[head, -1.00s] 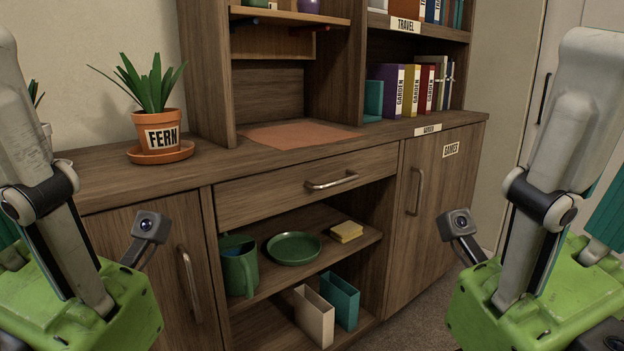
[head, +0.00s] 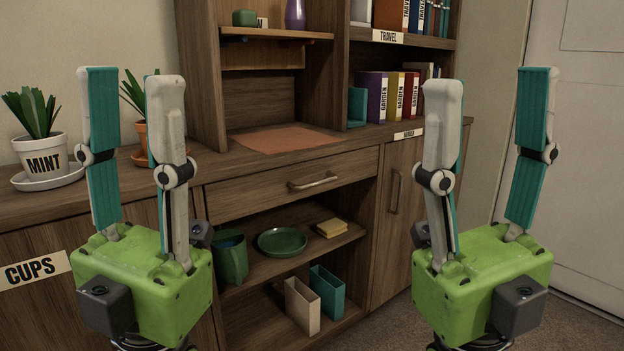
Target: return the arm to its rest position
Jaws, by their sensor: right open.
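My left gripper (head: 134,82) is green with grey and teal fingers. It points up at the left of the head view, fingers apart with nothing between them. It partly hides the fern pot and the cabinet front. My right gripper (head: 490,78) points up at the right, its fingers wide apart and empty. It stands in front of the right cabinet door (head: 397,215) and the wall. Both appear clear of the furniture. The arms below the grippers are mostly out of view.
The blotter (head: 285,140) lies bare on the desk top. A mint plant (head: 42,155) stands at the left. A green mug (head: 232,262), a green plate (head: 282,241) and sponges (head: 331,228) are on the open shelf, with file holders (head: 302,305) below. Garden books (head: 388,98) stand at the right.

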